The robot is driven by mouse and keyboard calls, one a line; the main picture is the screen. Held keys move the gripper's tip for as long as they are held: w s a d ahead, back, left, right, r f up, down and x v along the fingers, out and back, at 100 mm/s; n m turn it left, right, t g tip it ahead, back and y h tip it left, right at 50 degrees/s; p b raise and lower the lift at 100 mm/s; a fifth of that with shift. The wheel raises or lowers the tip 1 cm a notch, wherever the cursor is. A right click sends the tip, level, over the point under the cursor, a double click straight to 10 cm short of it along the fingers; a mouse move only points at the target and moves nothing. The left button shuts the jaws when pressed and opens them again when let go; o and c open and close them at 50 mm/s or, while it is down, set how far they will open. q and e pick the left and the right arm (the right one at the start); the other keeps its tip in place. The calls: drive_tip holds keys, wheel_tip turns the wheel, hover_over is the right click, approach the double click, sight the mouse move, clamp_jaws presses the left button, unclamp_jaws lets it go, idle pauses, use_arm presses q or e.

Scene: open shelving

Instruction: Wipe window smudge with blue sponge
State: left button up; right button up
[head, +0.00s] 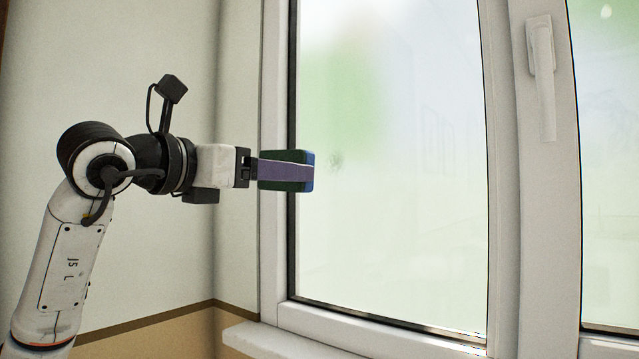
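My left gripper (285,171) comes in from the left and is shut on a sponge (307,158). The sponge has a dark green layer and a blue layer, with the blue side facing right. The purple finger lies across the sponge's near side. My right gripper is not in view.
A white window frame (505,200) borders the pane, with a white handle (542,80) on the right. A second pane (607,200) is at the far right. A white sill (290,343) juts out below. The area before the pane right of the sponge is clear.

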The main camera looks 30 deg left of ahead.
use_arm(q)
drive_tip(key=shift+f, duration=0.2)
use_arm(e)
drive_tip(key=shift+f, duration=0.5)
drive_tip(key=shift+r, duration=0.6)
use_arm(q)
drive_tip(key=w+p, duration=0.1)
drive_tip(key=w+r+p, duration=0.1)
drive_tip(key=w, duration=0.1)
drive_tip(key=w+r+p, duration=0.1)
drive_tip(key=p, duration=0.1)
drive_tip(key=shift+w+d, duration=0.25)
drive_tip(key=shift+w, duration=0.15)
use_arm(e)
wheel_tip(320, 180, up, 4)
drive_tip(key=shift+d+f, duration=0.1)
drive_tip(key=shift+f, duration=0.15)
use_arm(q)
drive_tip(key=shift+w+r+p, duration=0.2)
drive_tip(key=shift+w+p, duration=0.3)
drive_tip(key=shift+w, duration=0.55)
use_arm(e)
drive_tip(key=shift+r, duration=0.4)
use_arm(q)
drive_tip(key=shift+w+d+p, duration=0.15)
drive_tip(key=shift+w+p, duration=0.25)
drive_tip(key=shift+w, duration=0.6)
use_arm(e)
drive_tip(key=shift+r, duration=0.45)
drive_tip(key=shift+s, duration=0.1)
